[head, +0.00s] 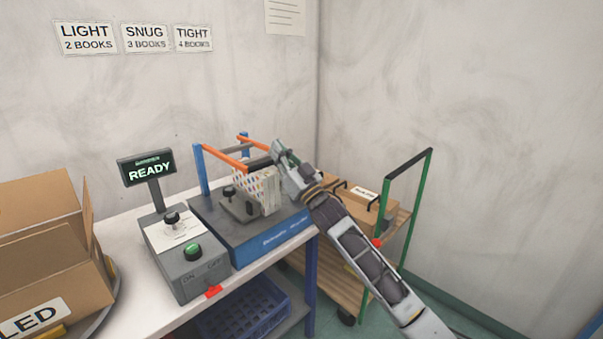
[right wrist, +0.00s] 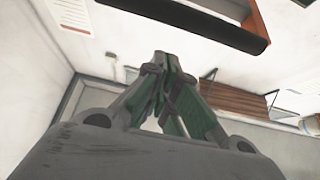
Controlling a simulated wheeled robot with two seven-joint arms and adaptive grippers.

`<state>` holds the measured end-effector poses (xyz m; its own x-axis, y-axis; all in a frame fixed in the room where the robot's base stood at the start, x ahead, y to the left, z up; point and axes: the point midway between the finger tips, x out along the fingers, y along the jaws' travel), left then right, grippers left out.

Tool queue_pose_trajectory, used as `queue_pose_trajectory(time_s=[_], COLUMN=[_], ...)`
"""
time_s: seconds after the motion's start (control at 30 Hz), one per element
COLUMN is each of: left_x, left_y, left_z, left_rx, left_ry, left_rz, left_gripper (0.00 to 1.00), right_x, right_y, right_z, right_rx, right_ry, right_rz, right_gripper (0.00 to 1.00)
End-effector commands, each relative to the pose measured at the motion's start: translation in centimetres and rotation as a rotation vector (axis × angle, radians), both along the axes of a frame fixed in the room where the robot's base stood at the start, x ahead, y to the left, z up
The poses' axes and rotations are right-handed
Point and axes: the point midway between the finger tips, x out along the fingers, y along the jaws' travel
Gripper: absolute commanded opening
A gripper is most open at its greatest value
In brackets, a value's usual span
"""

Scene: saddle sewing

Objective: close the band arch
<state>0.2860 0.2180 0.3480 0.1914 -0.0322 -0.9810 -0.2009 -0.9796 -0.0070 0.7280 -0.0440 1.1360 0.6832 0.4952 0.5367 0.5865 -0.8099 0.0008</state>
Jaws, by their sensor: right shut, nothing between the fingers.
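The band arch (head: 225,158) has two orange bars running from upright blue posts over the strapping machine (head: 262,236). The bars look roughly level, above a patterned stack of books (head: 270,190) on the machine's bed. A dark crossbar at the bars' right end is partly hidden by my right gripper (head: 279,150). In the right wrist view, a black bar with an orange edge (right wrist: 190,25) lies beyond the fingertips (right wrist: 160,60). My right gripper is shut and empty beside the arch's right end; I cannot tell whether it touches. My left gripper is not in view.
A control box (head: 185,260) with a green knob and a READY display (head: 147,170) stands left of the machine. Cardboard boxes (head: 40,220) are at the far left. A wooden cart (head: 330,270) with a green handle stands right of the table, behind my right arm.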

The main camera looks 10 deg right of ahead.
Motion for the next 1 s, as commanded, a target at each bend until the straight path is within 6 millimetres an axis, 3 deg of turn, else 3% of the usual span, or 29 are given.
queue_pose_trajectory(time_s=[0.33,1.0], left_x=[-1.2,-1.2], left_y=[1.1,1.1], left_z=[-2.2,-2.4], left_rx=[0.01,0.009], left_ry=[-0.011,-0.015], left_rz=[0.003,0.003], left_gripper=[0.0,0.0], right_x=[0.1,-4.4], right_y=[-0.1,-3.4], right_z=[1.2,-2.2], right_rx=[0.0,0.001], right_ry=[-0.001,0.0], right_rz=[-0.001,-0.001], right_gripper=[0.0,0.0])
